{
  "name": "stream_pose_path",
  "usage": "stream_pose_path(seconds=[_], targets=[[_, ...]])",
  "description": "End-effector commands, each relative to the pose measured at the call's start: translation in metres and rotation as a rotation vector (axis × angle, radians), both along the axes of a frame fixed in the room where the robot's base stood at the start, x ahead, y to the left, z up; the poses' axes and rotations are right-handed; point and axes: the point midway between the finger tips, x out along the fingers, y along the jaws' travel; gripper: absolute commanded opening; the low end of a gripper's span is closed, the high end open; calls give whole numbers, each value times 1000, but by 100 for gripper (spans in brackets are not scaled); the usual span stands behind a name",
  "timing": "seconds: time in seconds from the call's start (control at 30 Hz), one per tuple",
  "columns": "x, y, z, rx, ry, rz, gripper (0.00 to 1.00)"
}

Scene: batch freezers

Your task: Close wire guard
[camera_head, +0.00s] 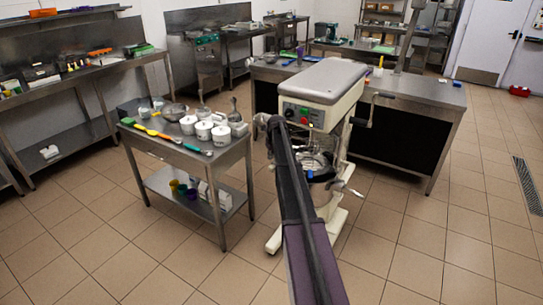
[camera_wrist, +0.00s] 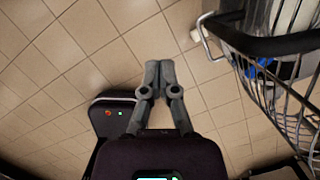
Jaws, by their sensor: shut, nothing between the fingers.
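The planetary mixer (camera_head: 325,82) stands in the middle of the head view, with a grey top and a small control panel. Its wire guard (camera_head: 318,160) is below the mixer head, partly hidden by my arm. In the wrist view the wire guard (camera_wrist: 264,45) fills the right side, with a thick dark rim and curved thin wires. My gripper (camera_wrist: 158,68) is shut and empty, its fingertips together over the tiled floor. It is to the left of the guard and apart from it in the picture. I cannot tell whether the guard is fully open.
A steel table (camera_head: 178,150) with white tubs and coloured utensils stands left of the mixer. A long dark-fronted counter (camera_head: 400,140) is behind it on the right. A wall bench (camera_head: 75,75) runs along the left. Tiled floor is clear at front left and right.

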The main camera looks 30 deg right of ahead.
Motion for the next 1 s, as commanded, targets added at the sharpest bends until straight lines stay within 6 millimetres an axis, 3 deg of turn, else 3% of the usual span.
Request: stream_pose_path(seconds=[0.6,1.0], targets=[[-9,10,55,0,0,0,0],[-12,14,74,0,0,1,0]])
